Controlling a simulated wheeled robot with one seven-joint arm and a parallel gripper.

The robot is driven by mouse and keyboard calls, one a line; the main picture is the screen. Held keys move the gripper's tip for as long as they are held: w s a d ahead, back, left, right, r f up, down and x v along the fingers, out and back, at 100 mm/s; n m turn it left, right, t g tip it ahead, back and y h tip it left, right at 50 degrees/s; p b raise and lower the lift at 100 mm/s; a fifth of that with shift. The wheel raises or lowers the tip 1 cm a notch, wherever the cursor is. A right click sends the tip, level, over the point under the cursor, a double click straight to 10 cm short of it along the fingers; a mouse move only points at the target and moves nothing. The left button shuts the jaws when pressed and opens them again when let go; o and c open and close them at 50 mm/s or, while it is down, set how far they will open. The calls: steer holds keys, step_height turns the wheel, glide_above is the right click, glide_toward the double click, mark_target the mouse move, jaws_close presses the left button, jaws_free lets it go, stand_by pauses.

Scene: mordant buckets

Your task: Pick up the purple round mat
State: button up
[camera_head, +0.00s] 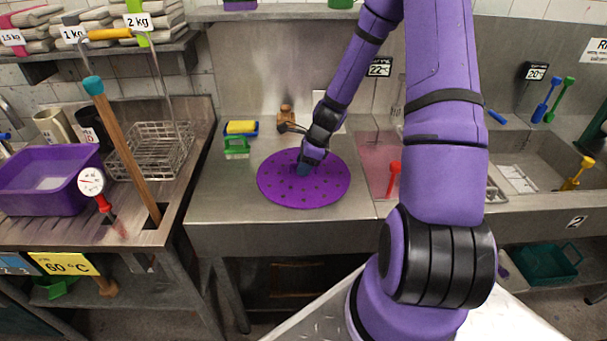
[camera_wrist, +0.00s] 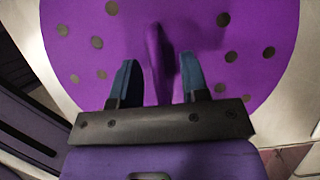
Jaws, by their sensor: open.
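The purple round mat (camera_head: 280,187) is a flat disc with dark spots or holes, lying on the steel worktop. It fills most of the upper wrist view (camera_wrist: 85,25). A raised purple ridge (camera_wrist: 158,55) stands up near its middle. My gripper (camera_head: 304,170) points down at the mat's middle. In the wrist view my gripper (camera_wrist: 159,75) is open, with one blue-grey finger on each side of the ridge and a visible gap to it. Whether the fingertips touch the mat is not clear. The arm hides little of the mat.
A green brush (camera_head: 236,147), a yellow sponge (camera_head: 241,127) and a small brown wooden item (camera_head: 287,115) stand behind the mat. A reddish board (camera_head: 378,165) with a red-handled tool (camera_head: 393,178) is to the right. A purple tub (camera_head: 45,180) and wire basket (camera_head: 155,150) are left.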

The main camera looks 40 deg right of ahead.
jaws_close()
stand_by(0.4)
